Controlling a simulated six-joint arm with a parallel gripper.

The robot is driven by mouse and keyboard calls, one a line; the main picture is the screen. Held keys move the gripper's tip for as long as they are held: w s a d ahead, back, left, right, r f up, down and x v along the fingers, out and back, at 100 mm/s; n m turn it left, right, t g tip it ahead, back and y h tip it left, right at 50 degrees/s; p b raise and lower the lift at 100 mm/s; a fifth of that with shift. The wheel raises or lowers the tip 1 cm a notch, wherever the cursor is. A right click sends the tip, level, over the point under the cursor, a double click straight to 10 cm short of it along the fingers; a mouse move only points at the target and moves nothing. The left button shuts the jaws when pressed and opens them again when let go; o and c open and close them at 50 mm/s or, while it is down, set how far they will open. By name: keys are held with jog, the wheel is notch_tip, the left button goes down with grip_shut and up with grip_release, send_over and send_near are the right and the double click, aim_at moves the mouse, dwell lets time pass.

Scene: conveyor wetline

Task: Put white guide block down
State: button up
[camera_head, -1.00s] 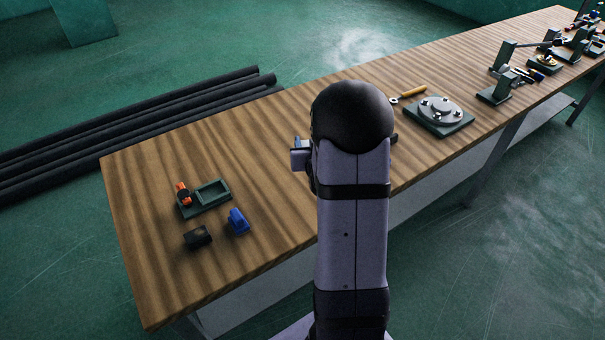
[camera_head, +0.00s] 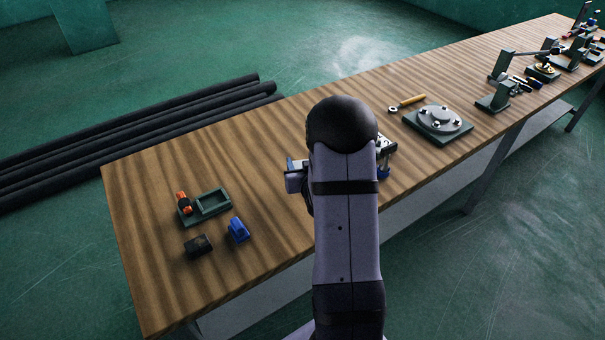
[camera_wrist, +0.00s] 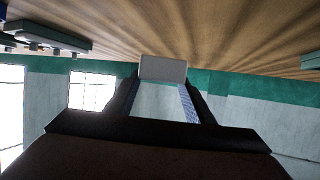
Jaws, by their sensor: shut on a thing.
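The white guide block (camera_wrist: 163,68) is a pale rectangular piece held between the fingertips of my gripper (camera_wrist: 161,88) in the wrist view. My gripper is shut on it. The wooden bench top shows beyond the block, and I cannot tell whether the block touches it.
On the wooden bench (camera_head: 270,140) at left are a green tray with an orange-and-black part (camera_head: 184,202), a blue block (camera_head: 238,230) and a dark block (camera_head: 198,246).

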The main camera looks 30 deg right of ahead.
jog(key=shift+f+p, duration=0.35)
jog(key=shift+f, duration=2.05)
jog(key=shift+f, duration=0.1)
jog(key=shift+f, duration=0.15)
jog(key=o, duration=1.1)
